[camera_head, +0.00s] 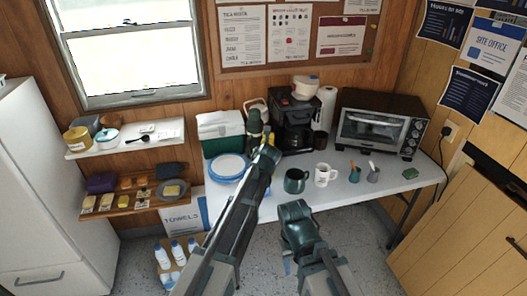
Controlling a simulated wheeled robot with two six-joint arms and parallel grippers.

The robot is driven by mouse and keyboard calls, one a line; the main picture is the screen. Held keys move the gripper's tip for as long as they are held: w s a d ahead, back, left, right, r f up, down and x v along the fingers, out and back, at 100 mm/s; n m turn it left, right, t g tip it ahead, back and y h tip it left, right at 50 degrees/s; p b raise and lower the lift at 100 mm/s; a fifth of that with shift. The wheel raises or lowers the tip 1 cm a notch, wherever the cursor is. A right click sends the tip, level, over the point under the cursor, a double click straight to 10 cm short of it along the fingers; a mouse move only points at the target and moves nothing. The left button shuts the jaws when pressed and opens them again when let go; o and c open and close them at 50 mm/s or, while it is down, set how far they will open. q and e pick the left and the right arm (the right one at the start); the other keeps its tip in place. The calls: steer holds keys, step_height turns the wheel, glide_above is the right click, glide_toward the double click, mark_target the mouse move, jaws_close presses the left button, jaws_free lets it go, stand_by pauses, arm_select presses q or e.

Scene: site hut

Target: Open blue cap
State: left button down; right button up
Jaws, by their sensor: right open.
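Several white bottles (177,253) with bluish tops stand close together low at the left, near the floor. Their tops are too small to tell whether a cap is open or shut. My left arm reaches up across the middle, and its gripper (267,148) is by the dark green flask on the table; its jaws are too small to read. My right gripper (294,211) is open in front of the table's front edge, below the mugs and well to the right of the bottles.
The white table (344,192) holds a green cooler (221,133), blue-rimmed plates (229,167), a flask (254,122), a coffee maker (293,118), a toaster oven (379,126) and mugs (325,174). Shelves (126,204) and a white fridge (50,190) stand left. Floor between is open.

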stand_by(0.3)
arm_select(q)
steer(key=c, duration=0.8)
jaws_free()
steer(key=shift+o, duration=0.2)
steer(key=p+v, duration=0.8)
steer(key=v, duration=0.5)
steer(key=shift+s+r, duration=0.25)
steer(key=shift+s, duration=0.05)
steer(key=shift+f, duration=0.1)
